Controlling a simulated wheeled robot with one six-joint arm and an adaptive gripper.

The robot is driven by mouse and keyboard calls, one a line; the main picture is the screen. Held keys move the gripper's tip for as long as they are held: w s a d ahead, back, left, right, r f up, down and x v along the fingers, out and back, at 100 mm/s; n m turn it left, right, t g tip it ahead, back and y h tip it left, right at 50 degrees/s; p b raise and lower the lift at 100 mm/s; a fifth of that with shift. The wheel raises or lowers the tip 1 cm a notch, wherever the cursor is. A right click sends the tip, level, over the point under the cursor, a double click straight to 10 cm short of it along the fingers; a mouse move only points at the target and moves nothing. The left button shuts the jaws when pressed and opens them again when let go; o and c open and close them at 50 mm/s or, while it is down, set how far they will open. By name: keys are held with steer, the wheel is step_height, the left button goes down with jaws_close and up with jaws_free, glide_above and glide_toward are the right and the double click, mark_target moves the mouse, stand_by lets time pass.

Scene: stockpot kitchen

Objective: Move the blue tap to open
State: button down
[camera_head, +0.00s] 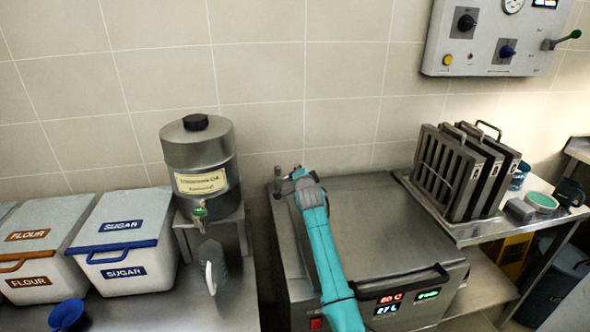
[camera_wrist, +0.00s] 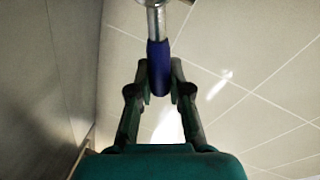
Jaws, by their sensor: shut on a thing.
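The blue tap's handle (camera_wrist: 158,58) shows in the wrist view as a blue sleeve on a bright metal stem that runs up to the top edge. My gripper (camera_wrist: 159,85) has one finger on each side of the lower end of the blue sleeve and is shut on it. In the head view my gripper (camera_head: 287,181) is by the back left corner of the steel cooker (camera_head: 385,225), near the tiled wall. The blue handle cannot be made out there. The tap's body and outlet are hidden or out of view.
A steel drum (camera_head: 203,150) with a green tap (camera_head: 199,212) stands left of my gripper. Flour (camera_head: 28,262) and sugar (camera_head: 122,240) bins are farther left. Upright dark racks (camera_head: 455,170) stand on the right-hand table. A control panel (camera_head: 480,55) hangs above.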

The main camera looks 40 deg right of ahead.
steer(key=shift+s+d+f+m+y, duration=0.1)
steer(key=shift+d+f+m+y, duration=0.1)
steer(key=shift+f+m, duration=0.35)
steer(key=shift+s+d+f+m+y, duration=0.1)
steer(key=shift+f+m+y, duration=0.1)
steer(key=shift+f+m, duration=0.35)
steer(key=c, duration=1.1)
jaws_free()
steer(key=shift+r, duration=0.1)
steer(key=shift+s+a, duration=0.1)
steer(key=v, duration=1.1)
steer(key=shift+s+a, duration=0.2)
steer(key=shift+s, duration=0.15)
